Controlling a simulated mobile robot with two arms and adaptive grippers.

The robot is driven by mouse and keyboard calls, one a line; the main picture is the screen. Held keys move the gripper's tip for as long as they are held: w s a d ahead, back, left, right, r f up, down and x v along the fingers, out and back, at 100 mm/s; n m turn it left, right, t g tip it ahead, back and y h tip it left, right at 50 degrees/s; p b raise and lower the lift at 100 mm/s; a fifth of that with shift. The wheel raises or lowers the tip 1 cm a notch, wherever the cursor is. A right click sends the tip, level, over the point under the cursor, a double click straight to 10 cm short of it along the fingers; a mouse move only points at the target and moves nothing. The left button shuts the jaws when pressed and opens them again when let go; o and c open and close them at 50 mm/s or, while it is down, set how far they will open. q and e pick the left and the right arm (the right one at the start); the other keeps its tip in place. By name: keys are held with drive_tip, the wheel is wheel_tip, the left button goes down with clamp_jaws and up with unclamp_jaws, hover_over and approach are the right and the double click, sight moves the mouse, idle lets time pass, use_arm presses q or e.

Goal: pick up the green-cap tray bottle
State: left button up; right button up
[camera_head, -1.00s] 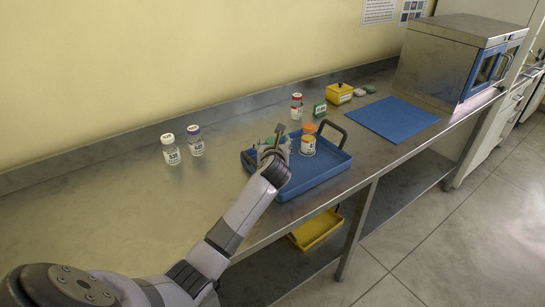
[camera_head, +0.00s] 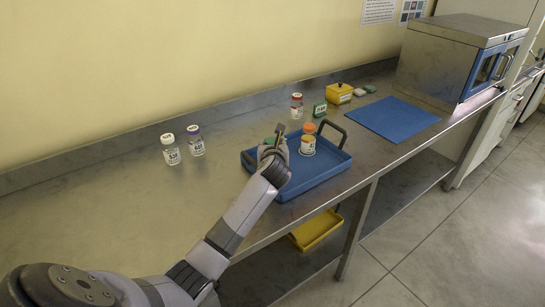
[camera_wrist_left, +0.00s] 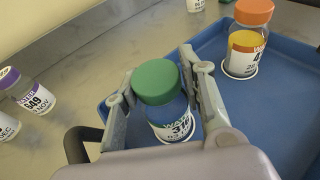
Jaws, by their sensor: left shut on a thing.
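The green-cap bottle (camera_wrist_left: 160,95) stands upright in the blue tray, between the two fingers of my left gripper (camera_wrist_left: 157,100) in the left wrist view. The gripper is shut on it. Its label reads 310 or similar. In the head view my left gripper (camera_head: 272,150) is over the left part of the blue tray (camera_head: 318,182), and the bottle is mostly hidden behind it. An orange-cap bottle (camera_head: 308,140) stands in the same tray to the right; it also shows in the left wrist view (camera_wrist_left: 246,42). My right gripper is not in view.
A white-cap bottle (camera_head: 170,149) and a purple-cap bottle (camera_head: 195,141) stand left of the tray. A blue mat (camera_head: 393,119) lies to the right, before a steel incubator (camera_head: 450,62).

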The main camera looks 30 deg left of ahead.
use_arm(q)
clamp_jaws()
drive_tip(key=shift+r, duration=0.1)
drive_tip(key=shift+a+r, duration=0.1)
drive_tip(key=shift+r, duration=0.4)
wheel_tip(320, 180, up, 25)
drive_tip(key=p, duration=0.9)
drive_tip(key=shift+p, duration=0.4)
